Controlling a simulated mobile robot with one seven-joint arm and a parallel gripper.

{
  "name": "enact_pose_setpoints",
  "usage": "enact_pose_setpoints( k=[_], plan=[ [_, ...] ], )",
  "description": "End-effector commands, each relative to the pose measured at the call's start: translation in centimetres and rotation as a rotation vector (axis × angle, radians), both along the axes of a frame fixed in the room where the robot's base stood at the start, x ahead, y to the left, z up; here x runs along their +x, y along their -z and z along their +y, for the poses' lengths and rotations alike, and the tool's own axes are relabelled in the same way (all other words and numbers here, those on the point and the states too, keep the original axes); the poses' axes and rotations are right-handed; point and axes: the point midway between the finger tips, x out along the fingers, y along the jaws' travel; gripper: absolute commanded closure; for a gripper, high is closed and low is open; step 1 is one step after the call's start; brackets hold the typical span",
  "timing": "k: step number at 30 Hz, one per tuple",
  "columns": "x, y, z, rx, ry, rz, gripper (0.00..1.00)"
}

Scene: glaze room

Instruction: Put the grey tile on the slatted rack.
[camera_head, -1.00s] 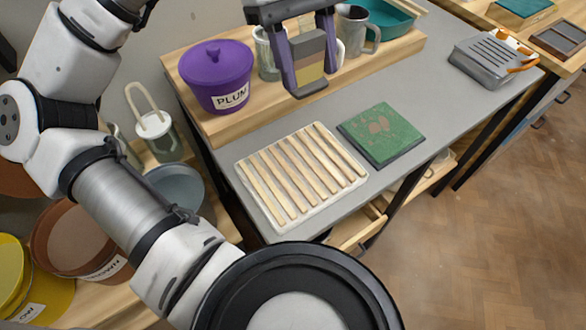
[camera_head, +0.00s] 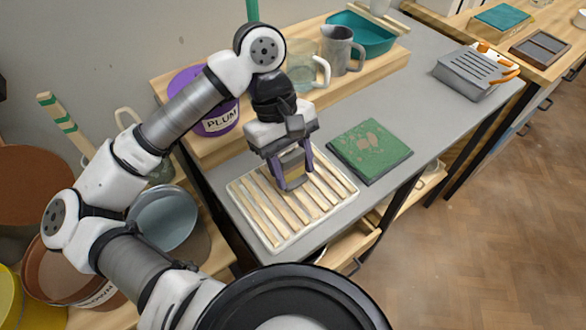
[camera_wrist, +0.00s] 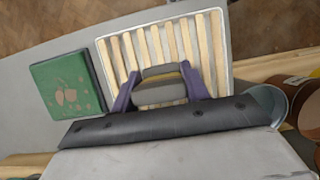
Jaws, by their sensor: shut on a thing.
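My gripper (camera_head: 291,172) points down over the slatted rack and is shut on the grey tile (camera_head: 293,165). The tile is a small slab with grey and yellowish bands, held between the purple fingers. It also shows in the wrist view (camera_wrist: 160,92), partly hidden by the fingers. The slatted rack (camera_head: 262,215) has pale wooden slats in a whitish frame on the grey bench; it fills the top middle of the wrist view (camera_wrist: 188,40). The tile is over the rack's far middle part; I cannot tell whether it touches the slats.
A green patterned square (camera_head: 369,148) lies just right of the rack. A raised wooden shelf (camera_head: 345,85) behind holds the purple PLUM pot (camera_head: 216,118), a glass mug (camera_head: 301,72), a grey jug (camera_head: 337,50) and a teal basin (camera_head: 368,36). The rack's near slats are bare.

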Motion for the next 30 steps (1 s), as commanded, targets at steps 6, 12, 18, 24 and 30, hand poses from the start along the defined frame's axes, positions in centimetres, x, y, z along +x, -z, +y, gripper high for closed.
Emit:
enact_pose_setpoints(
  k=[6,12,18,24,30],
  plan=[
    [0.0,2.1,0.0,-0.001,0.0,0.0,0.8],
    [0.0,2.1,0.0,0.0,0.001,0.0,0.8],
    [0.0,2.5,0.0,0.0,0.0,0.0,0.8],
    [0.0,2.4,0.0,0.0,0.0,0.0,0.33],
    [0.0,2.4,0.0,0.0,0.0,0.0,0.33]
  ],
)
